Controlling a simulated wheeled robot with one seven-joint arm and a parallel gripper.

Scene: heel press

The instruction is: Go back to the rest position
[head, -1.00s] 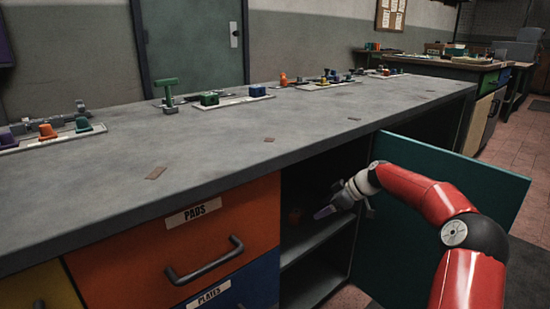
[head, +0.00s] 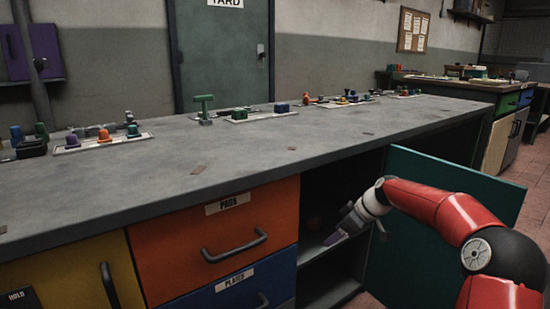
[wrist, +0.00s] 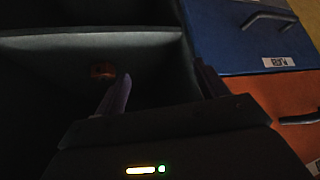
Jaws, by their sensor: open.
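My gripper (head: 338,238) is at the mouth of the open cupboard (head: 326,283) under the workbench, to the right of the drawers. In the wrist view my gripper (wrist: 160,85) has its two fingers apart, with nothing between them. Beyond the fingers, a small dim orange-brown object (wrist: 103,70) sits inside the dark cupboard, apart from the fingers. Its shape is too dark to tell.
The open teal door (head: 440,190) stands right behind my arm. An orange drawer (head: 180,250) marked PADS and a blue drawer (head: 225,293) are left of the opening. The bench top (head: 240,160) carries several small parts on trays along its back.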

